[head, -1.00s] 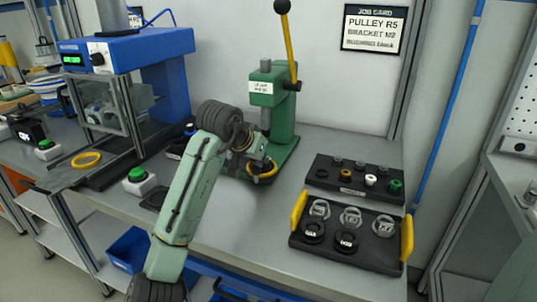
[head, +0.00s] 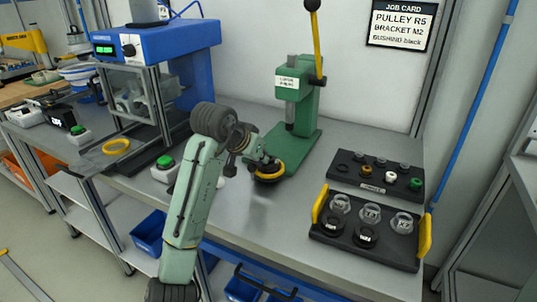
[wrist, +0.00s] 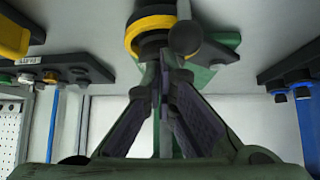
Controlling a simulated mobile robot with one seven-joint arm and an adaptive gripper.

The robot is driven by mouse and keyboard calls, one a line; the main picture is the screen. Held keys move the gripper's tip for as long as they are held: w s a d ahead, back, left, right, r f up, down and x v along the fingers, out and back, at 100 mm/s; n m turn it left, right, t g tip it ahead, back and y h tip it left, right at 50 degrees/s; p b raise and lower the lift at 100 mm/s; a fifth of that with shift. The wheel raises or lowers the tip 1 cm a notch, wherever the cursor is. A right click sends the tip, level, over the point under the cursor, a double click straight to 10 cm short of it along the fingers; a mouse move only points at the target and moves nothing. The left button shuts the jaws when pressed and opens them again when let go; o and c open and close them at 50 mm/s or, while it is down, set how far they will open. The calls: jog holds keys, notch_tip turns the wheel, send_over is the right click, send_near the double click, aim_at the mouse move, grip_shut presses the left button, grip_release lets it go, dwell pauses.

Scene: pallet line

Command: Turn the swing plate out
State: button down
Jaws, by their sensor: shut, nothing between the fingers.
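The green press (head: 303,105) stands on the bench with its yellow lever raised. The swing plate (head: 268,175), a dark disc with a yellow rim, is low at the front left of the press. In the wrist view the swing plate (wrist: 149,32) is at top centre, with a round grey knob (wrist: 186,38) beside it. My gripper (head: 262,161) is at the plate's near side. In the wrist view my gripper (wrist: 164,68) has its fingers together and empty, close to the knob. I cannot tell if they touch. My arm hides part of the plate's mount.
A black tray with yellow handles (head: 320,205) holds clear and black rings at right, in front of a black rack (head: 345,180). A blue machine (head: 185,45) and green button box (head: 164,167) stand left. Bare bench lies between my gripper and the tray.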

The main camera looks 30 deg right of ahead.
jog(key=shift+w+a+p, duration=0.3)
jog(key=shift+w+a, duration=0.2)
jog(key=shift+a, duration=0.35)
jog(key=shift+w+a+p, duration=0.25)
jog(key=shift+w+a, duration=0.25)
jog(key=shift+a, duration=0.35)
